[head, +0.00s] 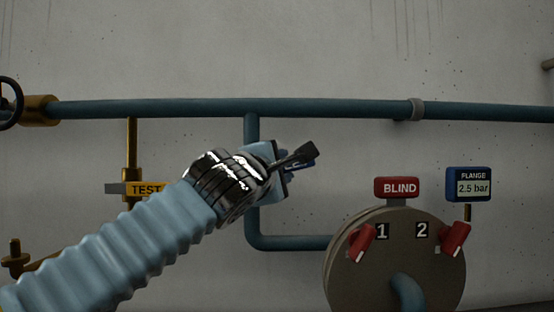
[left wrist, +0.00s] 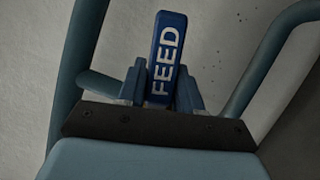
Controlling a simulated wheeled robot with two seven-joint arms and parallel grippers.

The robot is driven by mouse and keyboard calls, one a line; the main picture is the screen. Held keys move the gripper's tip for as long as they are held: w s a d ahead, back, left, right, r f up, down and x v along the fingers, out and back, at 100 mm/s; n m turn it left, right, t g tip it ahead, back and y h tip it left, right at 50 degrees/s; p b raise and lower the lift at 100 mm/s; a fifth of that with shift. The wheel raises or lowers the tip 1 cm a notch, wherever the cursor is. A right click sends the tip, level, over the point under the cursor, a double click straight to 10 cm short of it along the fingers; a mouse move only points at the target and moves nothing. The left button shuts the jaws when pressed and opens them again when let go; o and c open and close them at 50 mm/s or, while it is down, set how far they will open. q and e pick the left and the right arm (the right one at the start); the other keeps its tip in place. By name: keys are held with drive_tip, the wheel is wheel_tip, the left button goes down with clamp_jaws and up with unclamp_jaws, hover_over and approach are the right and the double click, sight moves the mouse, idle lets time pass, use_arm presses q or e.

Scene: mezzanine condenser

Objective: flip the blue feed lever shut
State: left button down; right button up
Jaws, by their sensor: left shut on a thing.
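The blue feed lever (head: 304,163) is mostly hidden behind my left gripper (head: 284,180) in the head view; only part of its lettered handle shows. In the left wrist view the blue handle (left wrist: 165,55), with FEED in white letters, stands between the two fingers of the left gripper (left wrist: 163,93). The gripper is shut on the handle. The lever's pivot and valve body are hidden, so I cannot tell its exact angle to the pipe. My right gripper is in neither view.
A blue pipe (head: 330,108) runs along the wall above, with a branch (head: 251,128) down behind my gripper. A yellow TEST tag (head: 146,189) is at left.

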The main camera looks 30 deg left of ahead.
use_arm(q)
drive_tip(key=shift+w+d+f+m+g, duration=0.15)
drive_tip(key=shift+f+m+g, duration=0.5)
drive_tip(key=shift+m, duration=0.65)
drive_tip(key=shift+f, duration=0.3)
drive_tip(key=c, duration=0.8)
unclamp_jaws()
drive_tip(key=shift+c, duration=0.2)
drive_tip(key=shift+r, duration=0.15)
drive_tip(key=s+d+b, duration=0.1)
drive_tip(key=s+d, duration=0.1)
drive_tip(key=s, duration=1.1)
drive_tip(key=shift+s, duration=0.4)
